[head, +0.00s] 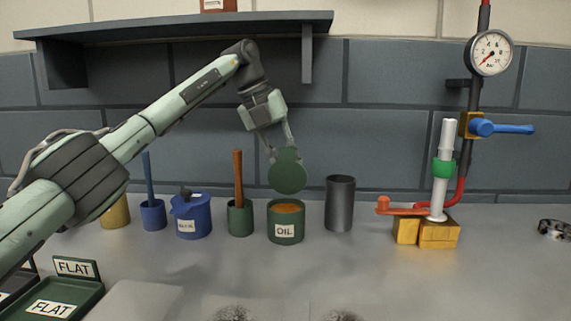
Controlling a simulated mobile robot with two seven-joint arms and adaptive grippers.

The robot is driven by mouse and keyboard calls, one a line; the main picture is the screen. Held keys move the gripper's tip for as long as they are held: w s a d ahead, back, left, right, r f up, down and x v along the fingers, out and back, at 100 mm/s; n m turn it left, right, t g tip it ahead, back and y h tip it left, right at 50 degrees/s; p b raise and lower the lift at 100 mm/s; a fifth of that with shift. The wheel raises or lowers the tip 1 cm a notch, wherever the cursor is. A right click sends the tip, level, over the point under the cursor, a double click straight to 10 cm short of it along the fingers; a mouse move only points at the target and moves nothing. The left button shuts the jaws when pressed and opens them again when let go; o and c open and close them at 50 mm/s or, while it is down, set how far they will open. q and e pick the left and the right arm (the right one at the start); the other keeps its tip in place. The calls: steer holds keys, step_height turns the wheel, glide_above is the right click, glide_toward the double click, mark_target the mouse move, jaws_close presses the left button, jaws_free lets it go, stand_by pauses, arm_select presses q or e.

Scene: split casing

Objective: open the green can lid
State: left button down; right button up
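The green can (286,227) with the OIL label stands upright on the bench, and orange contents show inside its uncovered top. Its round green lid (288,172) is tilted up nearly upright above the back rim, its flat face towards me. I cannot tell whether the lid's lower edge touches the can. My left gripper (281,151) points down from above at the lid's upper edge. Its fingers look apart, but their tips are partly hidden by the lid, so I cannot tell whether they hold it. My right gripper is not in view.
A green cup with a wooden handle (239,217) stands close left of the can, and a dark grey cylinder (340,204) close right. A blue pitcher (191,216) is further left. A valve stand (438,232) is at the right. The bench in front is mostly clear.

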arm_select(q)
steer(key=shift+w, duration=0.1)
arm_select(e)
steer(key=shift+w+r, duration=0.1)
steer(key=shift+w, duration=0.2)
arm_select(q)
steer(key=c, duration=1.4)
jaws_free()
steer(key=shift+c, duration=0.2)
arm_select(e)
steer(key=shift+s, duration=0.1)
